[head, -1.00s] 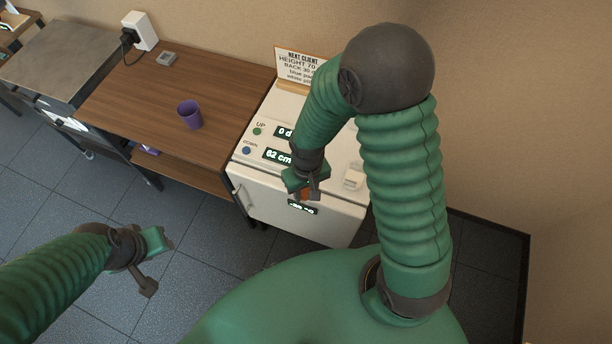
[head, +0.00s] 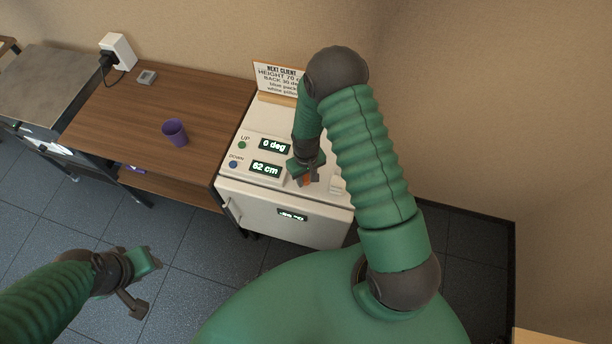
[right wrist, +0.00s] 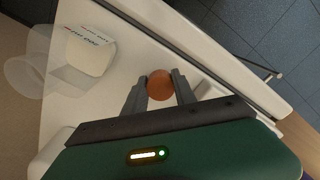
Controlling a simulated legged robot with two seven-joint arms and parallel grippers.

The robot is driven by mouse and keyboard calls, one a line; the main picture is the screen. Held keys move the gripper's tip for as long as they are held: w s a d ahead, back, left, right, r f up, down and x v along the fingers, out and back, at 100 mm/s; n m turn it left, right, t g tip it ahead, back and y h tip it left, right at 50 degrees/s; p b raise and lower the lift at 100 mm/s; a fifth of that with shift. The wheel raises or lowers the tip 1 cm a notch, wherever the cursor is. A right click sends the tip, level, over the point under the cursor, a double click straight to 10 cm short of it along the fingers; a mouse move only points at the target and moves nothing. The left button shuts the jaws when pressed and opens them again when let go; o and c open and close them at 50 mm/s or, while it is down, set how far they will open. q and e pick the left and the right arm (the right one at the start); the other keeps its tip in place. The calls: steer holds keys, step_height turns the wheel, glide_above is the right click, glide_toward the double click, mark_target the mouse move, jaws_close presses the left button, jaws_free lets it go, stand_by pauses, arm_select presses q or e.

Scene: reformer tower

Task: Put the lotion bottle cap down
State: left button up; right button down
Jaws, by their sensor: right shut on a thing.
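A small round orange-brown cap (right wrist: 160,85) is between the two fingers of my right gripper (right wrist: 160,92) in the right wrist view. In the head view the right gripper (head: 306,180) is shut on the cap, near the front edge of the white cabinet (head: 260,205). The cap shows there only as a small orange patch, partly hidden by the fingers. Whether it touches the cabinet top I cannot tell. My left gripper (head: 146,282) is open and empty over the floor at the lower left.
The cabinet has a 0 deg display (head: 274,146), a 62 cm display (head: 266,169), a green button (head: 242,145) and a blue button (head: 233,164). A sign (head: 277,80) stands behind. A purple cup (head: 175,132) stands on the wooden table (head: 130,115). A pale labelled object (right wrist: 88,50) is near the right gripper.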

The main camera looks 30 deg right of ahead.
steer(key=shift+a+f, duration=0.1)
steer(key=shift+f, duration=0.2)
steer(key=shift+a, duration=0.15)
arm_select(q)
steer(key=shift+a+f, duration=0.1)
steer(key=shift+a, duration=0.25)
arm_select(e)
steer(key=shift+f, duration=0.1)
steer(key=c, duration=1.3)
jaws_free()
steer(key=shift+c, duration=0.2)
steer(key=o, duration=0.3)
arm_select(q)
steer(key=shift+d, duration=0.25)
arm_select(e)
steer(key=shift+d, duration=0.2)
